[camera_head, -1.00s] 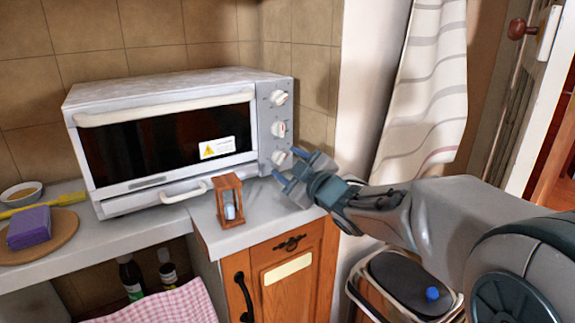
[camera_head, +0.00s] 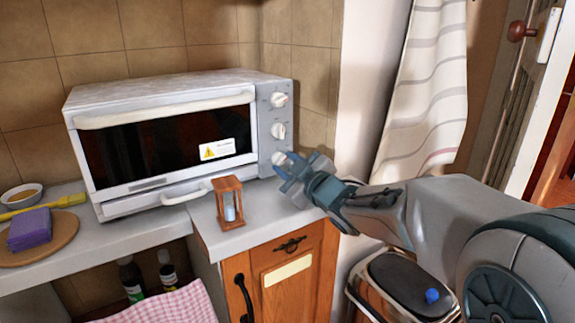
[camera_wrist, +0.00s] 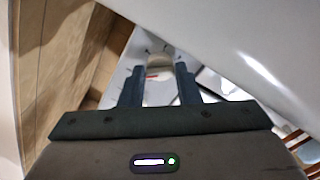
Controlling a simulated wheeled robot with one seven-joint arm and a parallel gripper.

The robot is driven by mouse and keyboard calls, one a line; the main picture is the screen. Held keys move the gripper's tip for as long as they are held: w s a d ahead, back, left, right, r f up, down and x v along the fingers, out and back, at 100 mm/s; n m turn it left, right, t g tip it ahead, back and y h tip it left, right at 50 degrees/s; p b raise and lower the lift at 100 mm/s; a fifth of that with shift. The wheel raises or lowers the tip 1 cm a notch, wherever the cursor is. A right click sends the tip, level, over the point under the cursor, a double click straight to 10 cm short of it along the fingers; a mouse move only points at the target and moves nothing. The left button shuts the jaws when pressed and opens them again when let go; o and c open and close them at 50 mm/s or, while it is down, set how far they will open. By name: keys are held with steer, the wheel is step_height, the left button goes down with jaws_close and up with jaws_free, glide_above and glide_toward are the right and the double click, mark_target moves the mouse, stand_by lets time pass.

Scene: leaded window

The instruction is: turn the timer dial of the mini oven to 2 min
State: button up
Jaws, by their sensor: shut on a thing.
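The white mini oven (camera_head: 150,82) stands on the counter with its dark glass door shut. Its right front panel carries three white dials: a top dial (camera_head: 279,99), a middle dial (camera_head: 278,130) and a lowest dial (camera_head: 278,158). My gripper (camera_head: 289,168) is at the lowest dial, with its fingers shut on it and partly covering it. In the wrist view my fingers (camera_wrist: 160,85) stand either side of this pale dial (camera_wrist: 157,95), which shows a small red mark. The dial labels are too small to read, and the pointer's setting cannot be told.
A wooden hourglass (camera_head: 229,203) stands on the counter (camera_head: 258,231) just left of my gripper. A purple block (camera_head: 30,229) lies on a round board at the left. A bin (camera_head: 392,282) stands below my arm. A striped curtain (camera_head: 425,85) hangs at the right.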

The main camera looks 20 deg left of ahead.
steer(key=o, duration=1)
steer(key=shift+c, duration=0.2)
steer(key=shift+s+d, duration=0.1)
steer(key=p+v, duration=0.1)
steer(key=v, duration=1.2)
steer(key=shift+s+d, duration=0.15)
steer(key=shift+s, duration=0.05)
